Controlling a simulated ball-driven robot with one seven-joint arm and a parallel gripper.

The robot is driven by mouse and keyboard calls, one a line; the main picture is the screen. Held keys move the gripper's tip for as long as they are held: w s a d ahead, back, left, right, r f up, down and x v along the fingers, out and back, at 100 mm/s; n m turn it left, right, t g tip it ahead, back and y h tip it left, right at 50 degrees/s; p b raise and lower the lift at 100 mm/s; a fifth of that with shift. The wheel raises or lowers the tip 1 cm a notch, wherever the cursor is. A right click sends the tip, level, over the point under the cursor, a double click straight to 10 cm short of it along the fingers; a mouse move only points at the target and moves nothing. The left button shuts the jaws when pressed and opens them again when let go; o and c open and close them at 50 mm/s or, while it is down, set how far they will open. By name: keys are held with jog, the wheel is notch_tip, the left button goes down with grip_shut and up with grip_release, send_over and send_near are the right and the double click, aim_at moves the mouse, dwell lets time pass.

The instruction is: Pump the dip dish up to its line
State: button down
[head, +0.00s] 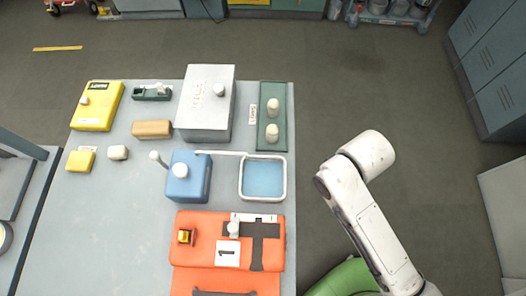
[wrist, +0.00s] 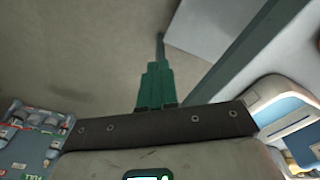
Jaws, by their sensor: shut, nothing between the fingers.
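The dip dish (head: 283,180) is a square white-rimmed dish with blue liquid in it, near the right edge of the grey table in the head view. Its fill line is too small to make out. Left of it stands a blue pump box (head: 183,190) with a pale knob on top and a light rod at its left. A thin white spout runs from the box over the dish's back edge. My gripper shows in the wrist view (wrist: 161,45), with green fingers shut and empty, over bare floor. In the head view my arm is right of the table, apart from the dish.
The grey table (head: 110,230) holds an orange case (head: 195,255) in front, a silver box (head: 207,115) behind the pump, a green tray (head: 271,107) behind the dish, and a yellow case (head: 97,106). The table's front left is clear. Lockers stand far right.

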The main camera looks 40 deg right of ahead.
dwell(0.4)
jog(key=w+a+r+n+t+h+p, duration=0.1)
jog(key=w+a+r+n, duration=0.1)
jog(key=w, duration=0.3)
jog(key=w+a+r+n+t+h+p, duration=0.1)
jog(key=w+a+r+n, duration=0.1)
jog(key=w+r+n, duration=0.2)
jog(key=w+a+r+n+h+p, duration=0.1)
jog(key=w+a+r+n, duration=0.1)
jog(key=w, duration=0.5)
jog(key=shift+a+r+n+t+h, duration=0.2)
jog(key=shift+r+n, duration=0.2)
jog(key=shift+n, duration=0.3)
jog(key=shift+a+r+n+t+h, duration=0.1)
jog(key=shift+r+n+t+h, duration=0.1)
jog(key=shift+r+n, duration=0.35)
notch_tip(320, 180, up, 14)
jog(key=n+t+p, duration=0.3)
jog(key=n+t, duration=0.1)
jog(key=n, duration=0.7)
send_over(179, 173)
jog(key=shift+f+h, duration=0.2)
jog(key=shift+h, duration=0.2)
notch_tip(179, 173, down, 6)
jog(key=b, duration=0.4)
jog(key=shift+f, duration=0.25)
jog(key=shift+f+b, duration=0.5)
jog(key=shift+f, duration=0.65)
jog(key=shift+f, duration=0.15)
